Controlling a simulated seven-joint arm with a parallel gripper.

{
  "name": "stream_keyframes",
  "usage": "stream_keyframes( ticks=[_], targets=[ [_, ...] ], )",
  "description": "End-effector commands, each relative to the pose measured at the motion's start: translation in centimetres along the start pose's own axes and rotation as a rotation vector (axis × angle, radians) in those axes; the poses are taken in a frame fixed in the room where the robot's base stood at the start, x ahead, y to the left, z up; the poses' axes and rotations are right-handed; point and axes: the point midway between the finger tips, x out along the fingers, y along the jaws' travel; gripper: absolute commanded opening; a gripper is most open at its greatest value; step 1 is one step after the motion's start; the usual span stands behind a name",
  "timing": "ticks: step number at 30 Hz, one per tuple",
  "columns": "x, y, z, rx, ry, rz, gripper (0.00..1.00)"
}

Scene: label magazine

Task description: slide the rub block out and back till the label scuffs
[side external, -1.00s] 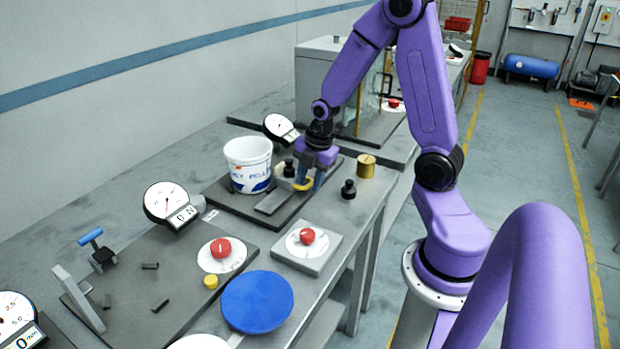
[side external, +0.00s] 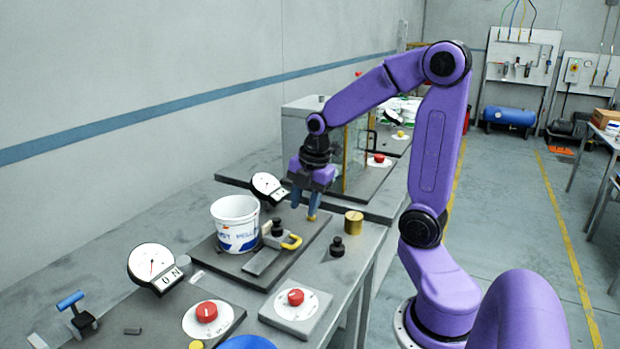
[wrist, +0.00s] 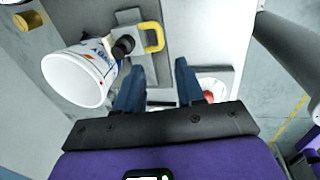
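The white tub (side external: 235,232) with a blue and orange printed label stands upright on a dark base plate; it also shows in the wrist view (wrist: 74,78). The grey rub block (side external: 272,241) sits close beside its label side, with a black weight (side external: 278,227) on top and a yellow handle (side external: 292,242) on the right. The handle shows in the wrist view (wrist: 154,37). My gripper (side external: 304,212) is above the plate, behind and apart from the handle. In the wrist view its blue fingers (wrist: 160,70) are spread and empty. Label wear is too small to tell.
A brass cylinder (side external: 353,223) and a black weight (side external: 337,246) stand near the bench's right edge. A dial gauge (side external: 268,187) stands behind the tub, and another (side external: 153,267) in front. A red-knob box (side external: 296,303) sits nearer the camera. A glass-sided cabinet (side external: 357,150) stands behind my gripper.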

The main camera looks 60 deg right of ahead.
Motion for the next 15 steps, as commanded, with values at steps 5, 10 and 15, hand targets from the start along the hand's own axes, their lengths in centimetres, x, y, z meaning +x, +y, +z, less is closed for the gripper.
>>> stream_keyframes(
  ticks=[5, 10, 15],
  targets=[
    [-3.5, 0.1, 0.0, -0.001, -0.001, 0.006, 0.38],
    [-5.7, 0.1, 0.0, -0.001, 0.000, 0.004, 0.38],
    [-6.6, 0.0, 0.0, -0.001, 0.000, 0.001, 0.38]
  ],
)
